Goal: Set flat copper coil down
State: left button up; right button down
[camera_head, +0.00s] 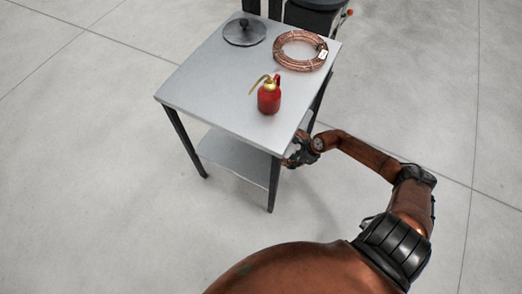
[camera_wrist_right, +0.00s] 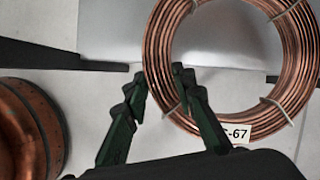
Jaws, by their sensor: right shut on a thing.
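In the head view my right gripper (camera_head: 291,161) is beside the table's near right corner, below the tabletop. The held coil does not show there. Another copper coil (camera_head: 279,55) with a white tag lies flat at the tabletop's back right. My left gripper is not in view.
The grey table (camera_head: 205,85) has a lower shelf (camera_head: 225,158) and dark legs (camera_head: 272,185). A red oil can (camera_head: 269,100) and a grey round lid with a knob (camera_head: 244,33) stand on top. The tabletop's left and front are clear. Whether the held coil touches the shelf cannot be told.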

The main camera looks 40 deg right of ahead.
jog(key=w+a+b, duration=0.1)
jog(key=w+a, duration=0.1)
jog(key=w, duration=0.1)
jog(key=w+a+b, duration=0.1)
jog(key=w+a, duration=0.1)
jog(key=w, duration=0.2)
jog(key=w+a+b, duration=0.1)
jog(key=w+a, duration=0.1)
jog(key=w, duration=0.1)
jog(key=shift+w+a+f, duration=0.1)
jog(key=shift+w+a, duration=0.05)
jog(key=shift+a, duration=0.25)
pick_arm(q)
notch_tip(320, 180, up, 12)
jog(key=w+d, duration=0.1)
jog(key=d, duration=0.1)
pick_arm(e)
jog(key=shift+w+a, duration=0.25)
jog(key=shift+w, duration=0.1)
notch_tip(320, 180, down, 3)
jog(key=shift+f+b, duration=0.1)
jog(key=shift+b, duration=1.1)
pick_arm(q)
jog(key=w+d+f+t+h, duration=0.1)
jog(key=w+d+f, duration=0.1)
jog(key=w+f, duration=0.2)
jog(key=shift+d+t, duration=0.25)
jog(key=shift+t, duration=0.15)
